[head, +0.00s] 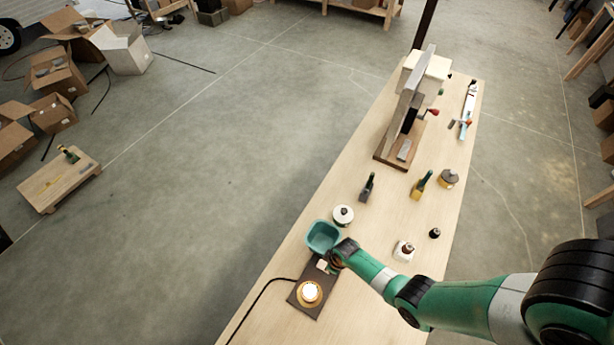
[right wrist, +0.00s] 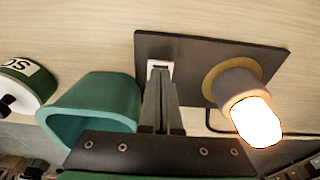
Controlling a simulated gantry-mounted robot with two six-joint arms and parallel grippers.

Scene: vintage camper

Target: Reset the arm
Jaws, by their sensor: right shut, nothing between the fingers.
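My right arm comes in from the right in the head view. Its gripper (head: 331,264) is over the workbench, between a teal bin and a dark board with a glowing lamp. In the right wrist view the fingers (right wrist: 160,82) are together, with nothing between them. Their tips are at a small white switch (right wrist: 160,67) on the dark board (right wrist: 190,50); I cannot tell whether they touch it. The lamp (head: 310,292) is lit and also shows in the right wrist view (right wrist: 255,120). My left gripper is not in view.
The teal bin (head: 320,235) is close beside the gripper. A white-topped round container (head: 343,215), a white bottle (head: 404,250) and a small dark item (head: 434,233) stand nearby on the workbench (head: 300,250). A black cable (head: 262,291) leaves the board leftward.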

